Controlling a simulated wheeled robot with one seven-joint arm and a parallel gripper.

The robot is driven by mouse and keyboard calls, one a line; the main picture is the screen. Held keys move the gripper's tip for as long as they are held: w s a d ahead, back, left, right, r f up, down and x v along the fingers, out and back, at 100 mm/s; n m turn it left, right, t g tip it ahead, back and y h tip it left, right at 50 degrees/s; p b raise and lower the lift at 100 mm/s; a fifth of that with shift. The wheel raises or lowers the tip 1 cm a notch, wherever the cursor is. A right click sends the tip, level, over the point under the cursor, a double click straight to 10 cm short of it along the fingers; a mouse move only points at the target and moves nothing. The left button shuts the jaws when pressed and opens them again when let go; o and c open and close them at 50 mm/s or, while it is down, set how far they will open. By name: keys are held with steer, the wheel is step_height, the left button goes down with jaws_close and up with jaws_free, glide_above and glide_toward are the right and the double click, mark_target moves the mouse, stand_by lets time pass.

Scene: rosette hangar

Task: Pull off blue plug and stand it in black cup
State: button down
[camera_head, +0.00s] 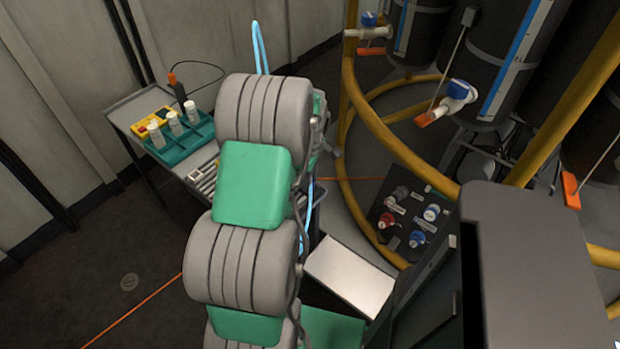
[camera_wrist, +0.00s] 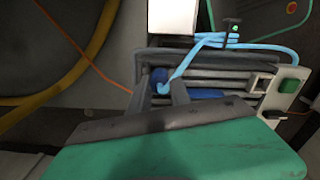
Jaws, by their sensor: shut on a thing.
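In the wrist view my gripper (camera_wrist: 162,92) has its two grey fingers close together around a small dark blue plug (camera_wrist: 160,76). A light blue cable (camera_wrist: 200,44) runs from the plug up and to the right. The plug is beside a grey slotted unit; whether it is seated or free is hidden. Another blue piece (camera_wrist: 206,93) lies in the unit, right of the fingers. In the head view my arm hides the gripper and plug. I cannot make out a black cup in either view.
A grey cart (camera_head: 128,108) at the left carries a teal rack (camera_head: 183,142) with white bottles. A black panel (camera_head: 405,222) with red and blue fittings stands at the right. A yellow tubular frame (camera_head: 375,118) and dark tanks (camera_head: 490,60) stand behind it.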

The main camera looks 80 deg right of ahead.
steer(key=shift+f, duration=0.45)
steer(key=shift+f, duration=0.1)
steer(key=c, duration=0.7)
jaws_free()
steer(key=shift+a+f, duration=0.1)
steer(key=shift+a, duration=0.05)
steer(key=shift+o, duration=0.2)
steer(key=shift+r, duration=0.6)
steer(key=shift+r+p, duration=2)
steer(key=shift+r, duration=0.55)
